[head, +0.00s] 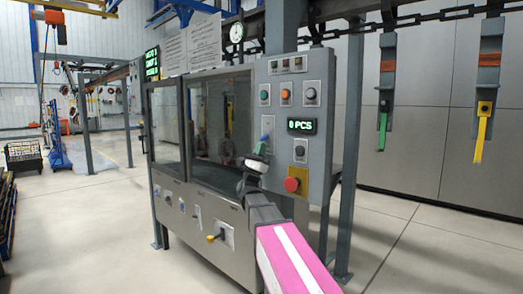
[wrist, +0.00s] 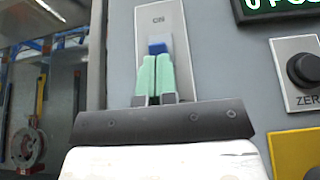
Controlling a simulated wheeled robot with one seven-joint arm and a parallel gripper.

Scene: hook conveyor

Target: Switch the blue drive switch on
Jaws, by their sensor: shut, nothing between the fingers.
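The blue drive switch (wrist: 157,47) sits on a light plate with the word ON above it in the wrist view. In the head view its plate (head: 267,124) is on the left part of the grey control panel. My gripper (wrist: 155,58) is shut and empty, its green fingers together directly in front of the switch. The fingertips overlap the lower part of the blue lever. I cannot tell whether they touch it. The lower part of the plate is hidden. In the head view my gripper (head: 263,146) is at the panel, partly covering the switch.
The control panel (head: 275,78) also carries several buttons, a green display (head: 301,126) reading PCS, a black ZERO button (wrist: 304,70) and a red stop button (head: 291,184). A glazed cabinet (head: 216,127) stands left. Hooks with green (head: 382,135) and yellow (head: 481,139) pieces hang right.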

